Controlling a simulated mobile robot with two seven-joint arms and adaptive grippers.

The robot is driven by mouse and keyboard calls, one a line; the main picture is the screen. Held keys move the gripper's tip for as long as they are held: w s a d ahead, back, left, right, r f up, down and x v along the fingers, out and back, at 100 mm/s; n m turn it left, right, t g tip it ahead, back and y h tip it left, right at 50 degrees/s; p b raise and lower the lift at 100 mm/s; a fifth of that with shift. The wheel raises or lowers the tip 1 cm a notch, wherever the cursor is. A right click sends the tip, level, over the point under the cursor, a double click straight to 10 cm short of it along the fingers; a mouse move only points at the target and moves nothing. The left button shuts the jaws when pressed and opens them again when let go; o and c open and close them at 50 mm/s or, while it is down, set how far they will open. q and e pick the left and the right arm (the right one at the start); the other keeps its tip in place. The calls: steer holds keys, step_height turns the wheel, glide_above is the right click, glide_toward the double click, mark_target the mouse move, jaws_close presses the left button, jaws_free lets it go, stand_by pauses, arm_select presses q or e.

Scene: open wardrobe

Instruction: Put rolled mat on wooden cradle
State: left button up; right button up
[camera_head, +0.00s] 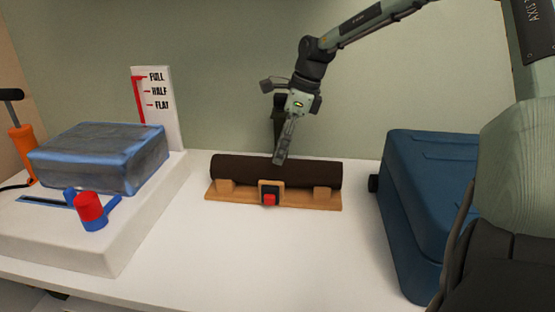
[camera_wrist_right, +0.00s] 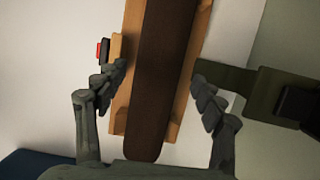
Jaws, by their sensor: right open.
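The dark brown rolled mat (camera_head: 235,171) lies lengthwise on the wooden cradle (camera_head: 223,195) in the middle of the white surface. The cradle has raised blocks along its front and a red button on a dark piece at its centre. In the right wrist view the mat (camera_wrist_right: 163,75) runs between the fingers, with the cradle's wood (camera_wrist_right: 190,85) showing on both sides. My right gripper (camera_head: 280,160) is open above the mat, and its fingers (camera_wrist_right: 160,85) stand apart on either side. I cannot tell whether they touch it. My left gripper is not in view.
A blue case (camera_head: 430,190) stands at the right. At the left, a grey-blue block (camera_head: 100,157) rests on a white platform (camera_head: 110,245) with a red-and-blue knob. The front middle is clear.

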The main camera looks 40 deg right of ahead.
steer(key=v, duration=0.7)
steer(key=shift+r, duration=0.25)
steer(key=shift+d, duration=0.1)
stand_by(0.9)
